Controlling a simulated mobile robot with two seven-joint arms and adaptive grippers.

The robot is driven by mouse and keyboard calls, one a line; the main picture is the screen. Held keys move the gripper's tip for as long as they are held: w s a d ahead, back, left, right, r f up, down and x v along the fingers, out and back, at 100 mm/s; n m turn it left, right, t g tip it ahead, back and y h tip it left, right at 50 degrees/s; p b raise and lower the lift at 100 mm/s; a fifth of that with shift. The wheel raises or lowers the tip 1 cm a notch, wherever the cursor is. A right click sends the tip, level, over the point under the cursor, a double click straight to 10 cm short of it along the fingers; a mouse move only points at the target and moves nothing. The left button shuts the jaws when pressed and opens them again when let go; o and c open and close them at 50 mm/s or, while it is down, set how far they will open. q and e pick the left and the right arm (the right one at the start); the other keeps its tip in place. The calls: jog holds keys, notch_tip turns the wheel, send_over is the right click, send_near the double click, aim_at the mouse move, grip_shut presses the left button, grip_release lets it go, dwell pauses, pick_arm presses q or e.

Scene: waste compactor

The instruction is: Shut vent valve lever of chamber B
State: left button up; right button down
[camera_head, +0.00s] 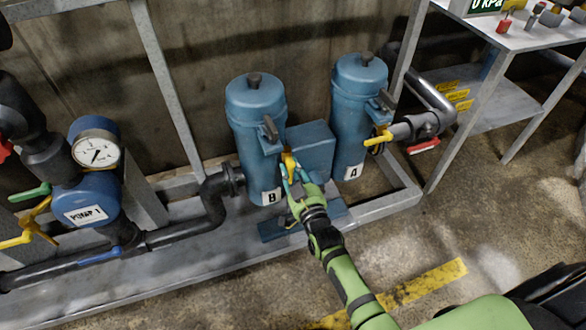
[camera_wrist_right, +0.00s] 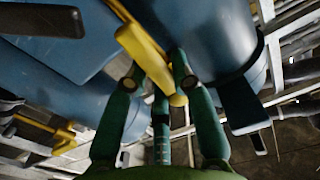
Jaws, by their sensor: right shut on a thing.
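Chamber B (camera_head: 258,135) is a blue cylinder with a white B label (camera_head: 271,196) low on its front. Its yellow vent valve lever (camera_head: 289,160) sticks out at its right side. My right gripper (camera_head: 292,175) is at that lever, its arm reaching up from the lower right. The fingers hide part of the lever in the head view. My left gripper is not in view.
Chamber A (camera_head: 358,120) stands to the right with its own yellow lever (camera_head: 378,138) and a red handle (camera_head: 423,146). A blue box (camera_head: 311,150) sits between the chambers. Pump 1 with a gauge (camera_head: 96,152) is at left. The floor in front is open.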

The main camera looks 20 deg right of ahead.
jog(key=m, duration=0.2)
jog(key=a+m+p, duration=0.1)
jog(key=m, duration=0.1)
jog(key=shift+r, duration=0.1)
jog(key=m, duration=0.4)
jog(key=shift+a+r, duration=0.15)
jog(key=shift+a, duration=0.2)
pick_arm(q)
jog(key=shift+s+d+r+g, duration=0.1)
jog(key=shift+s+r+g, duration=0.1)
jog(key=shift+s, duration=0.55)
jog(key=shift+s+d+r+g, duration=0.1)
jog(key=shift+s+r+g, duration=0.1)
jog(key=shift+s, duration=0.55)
pick_arm(e)
jog(key=shift+a+r+m, duration=0.15)
jog(key=shift+r+m, duration=0.1)
jog(key=shift+m, duration=1.3)
jog(key=shift+a+r+m, duration=0.2)
jog(key=shift+r+m, duration=0.1)
jog(key=shift+m, duration=1.2)
jog(key=shift+a+r+m, duration=0.15)
jog(key=shift+r+m, duration=0.1)
jog(key=shift+m, duration=1.3)
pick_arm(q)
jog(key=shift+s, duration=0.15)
